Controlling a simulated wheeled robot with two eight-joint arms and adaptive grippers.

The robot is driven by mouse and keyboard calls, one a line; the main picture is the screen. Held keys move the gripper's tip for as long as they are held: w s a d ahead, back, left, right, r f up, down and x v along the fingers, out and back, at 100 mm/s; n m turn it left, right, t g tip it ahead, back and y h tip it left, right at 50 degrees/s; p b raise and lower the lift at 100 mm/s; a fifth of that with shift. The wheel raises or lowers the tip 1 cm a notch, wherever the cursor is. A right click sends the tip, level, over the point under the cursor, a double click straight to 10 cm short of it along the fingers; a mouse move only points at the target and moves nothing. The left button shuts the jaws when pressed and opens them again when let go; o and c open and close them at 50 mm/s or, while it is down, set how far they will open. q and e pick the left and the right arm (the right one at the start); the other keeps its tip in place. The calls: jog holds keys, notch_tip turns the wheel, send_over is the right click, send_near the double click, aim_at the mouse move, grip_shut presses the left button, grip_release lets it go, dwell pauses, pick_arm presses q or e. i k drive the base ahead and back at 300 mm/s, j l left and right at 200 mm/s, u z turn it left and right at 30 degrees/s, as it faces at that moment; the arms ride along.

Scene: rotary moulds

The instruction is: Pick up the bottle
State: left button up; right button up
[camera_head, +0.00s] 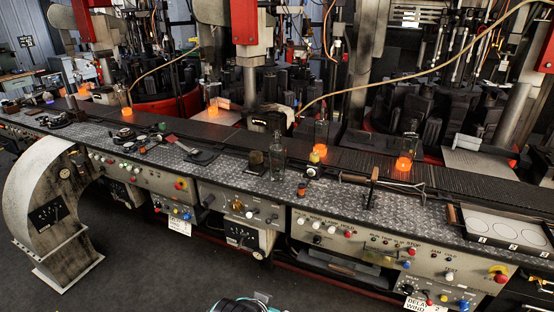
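A clear glass bottle (277,158) stands upright on the patterned metal ledge (235,172) near the middle of the head view. A second clear bottle (321,132) stands behind it to the right, by the dark conveyor (360,160). Bottles with glowing orange bases stand along the conveyor, one at the right (406,152) and one farther left (212,102). Neither my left gripper nor my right gripper is in view. A small part at the bottom edge is too cut off to identify.
Beside the front bottle are a small dark jar (256,160) and small amber pieces. Tongs (385,183) lie to the right, before a tray with white discs (505,228). A flat-bladed tool (190,149) lies left. Control panels (345,235) face the open floor. A curved pale structure (40,200) stands left.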

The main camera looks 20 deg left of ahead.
aim_at(276, 149)
jog(key=i+j+z, duration=0.1)
jog(key=i+j, duration=0.3)
jog(key=j, duration=0.25)
jog(key=i+j+z, duration=0.15)
jog(key=i+j, duration=0.2)
jog(key=j, duration=0.3)
jog(key=z, duration=0.05)
